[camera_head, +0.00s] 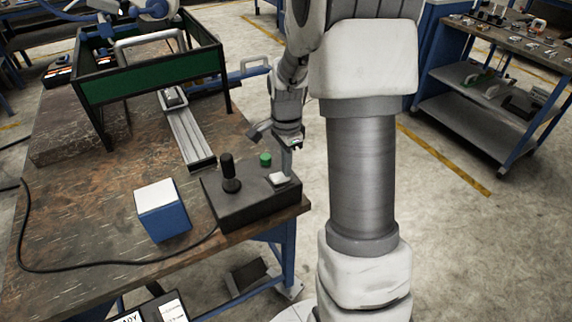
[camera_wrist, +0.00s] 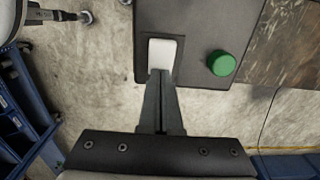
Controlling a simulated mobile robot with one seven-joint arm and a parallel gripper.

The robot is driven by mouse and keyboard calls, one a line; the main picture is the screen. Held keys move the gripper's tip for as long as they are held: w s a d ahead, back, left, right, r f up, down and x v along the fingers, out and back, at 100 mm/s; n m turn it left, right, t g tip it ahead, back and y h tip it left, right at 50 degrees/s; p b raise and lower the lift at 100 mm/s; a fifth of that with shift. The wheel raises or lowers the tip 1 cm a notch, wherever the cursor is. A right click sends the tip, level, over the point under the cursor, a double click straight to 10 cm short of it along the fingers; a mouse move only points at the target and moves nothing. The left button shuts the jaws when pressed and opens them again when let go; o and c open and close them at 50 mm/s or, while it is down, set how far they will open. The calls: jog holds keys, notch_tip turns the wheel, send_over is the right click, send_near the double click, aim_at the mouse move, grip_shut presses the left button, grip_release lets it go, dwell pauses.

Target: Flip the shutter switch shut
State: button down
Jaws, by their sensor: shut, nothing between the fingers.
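A black control box (camera_head: 238,204) sits at the near right corner of the worn table. It carries a black joystick (camera_head: 229,174), a green button (camera_head: 265,159) and a white rocker switch (camera_head: 279,179). My gripper (camera_head: 287,172) is shut and points down at the white switch, its tips at or just above it. In the wrist view the shut fingers (camera_wrist: 160,75) reach the lower edge of the white switch (camera_wrist: 162,55). The green button (camera_wrist: 221,63) is to the right there. Whether the tips touch the switch, and which way it is tilted, I cannot tell.
A blue and white cube (camera_head: 163,210) stands left of the control box. A rail (camera_head: 188,135) and a green-sided frame (camera_head: 150,76) are behind it. A black cable (camera_head: 110,264) runs along the table front. A shelf cart (camera_head: 490,85) stands apart at right.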

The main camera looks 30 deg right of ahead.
jog(key=shift+a, duration=0.15)
jog(key=shift+a+r, duration=0.3)
jog(key=shift+a, duration=0.3)
jog(key=shift+p, duration=0.3)
notch_tip(320, 180, up, 14)
jog(key=d+p, duration=0.2)
jog(key=p, duration=0.2)
jog(key=shift+d, duration=0.35)
jog(key=shift+f, duration=0.15)
